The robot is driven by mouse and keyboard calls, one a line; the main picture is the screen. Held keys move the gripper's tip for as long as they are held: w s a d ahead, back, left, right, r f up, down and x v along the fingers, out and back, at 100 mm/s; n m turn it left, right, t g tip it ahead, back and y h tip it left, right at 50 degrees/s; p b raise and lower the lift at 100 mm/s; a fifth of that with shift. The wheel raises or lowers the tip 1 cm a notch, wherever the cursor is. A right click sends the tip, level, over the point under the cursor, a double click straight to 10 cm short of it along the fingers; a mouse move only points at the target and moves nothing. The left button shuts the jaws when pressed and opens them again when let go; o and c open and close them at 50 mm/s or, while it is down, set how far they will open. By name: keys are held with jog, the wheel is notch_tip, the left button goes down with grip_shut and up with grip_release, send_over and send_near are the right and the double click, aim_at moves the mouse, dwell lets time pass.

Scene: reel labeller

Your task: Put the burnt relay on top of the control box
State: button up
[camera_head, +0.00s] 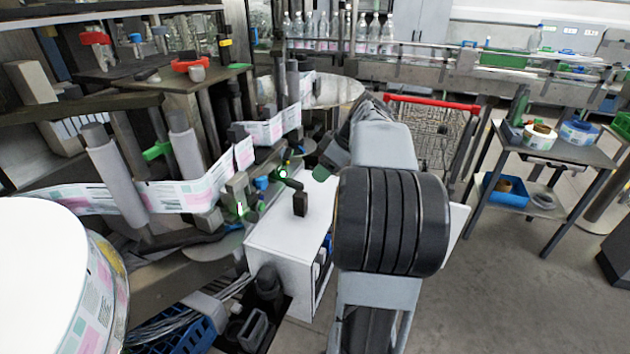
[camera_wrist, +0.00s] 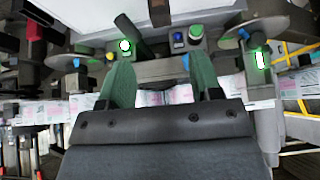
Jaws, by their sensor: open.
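The control box (camera_head: 285,245) is a white cabinet in the middle of the head view, with a flat white top. A small dark upright block, which looks like the burnt relay (camera_head: 300,203), stands on that top. In the wrist view the relay (camera_wrist: 160,12) shows at the upper edge, against the white top of the box (camera_wrist: 205,6). My gripper (camera_wrist: 160,60) has its two green fingers spread, with nothing held between them. In the head view my gripper (camera_head: 322,171) is above and to the right of the relay, apart from it, and partly hidden by my arm.
The labeller with its label web (camera_head: 190,195) and green-lit parts stands left of and behind the box. A large white reel (camera_head: 45,265) fills the lower left. A red-handled cart (camera_head: 435,130) and a side table (camera_head: 570,150) stand right. Floor between is clear.

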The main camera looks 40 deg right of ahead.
jog(key=s+a+f+m+g+h, duration=0.1)
jog(key=s+a+f+m, duration=0.1)
jog(key=a, duration=0.6)
jog(key=s+a+f+m+g, duration=0.1)
jog(key=s+a+f, duration=0.1)
jog(key=a, duration=0.6)
jog(key=s+a+f+m+h, duration=0.2)
jog(key=s+a+f, duration=0.4)
jog(key=s+a, duration=0.1)
jog(key=shift+s+a+m, duration=0.25)
jog(key=shift+a+m, duration=0.15)
jog(key=shift+a, duration=0.45)
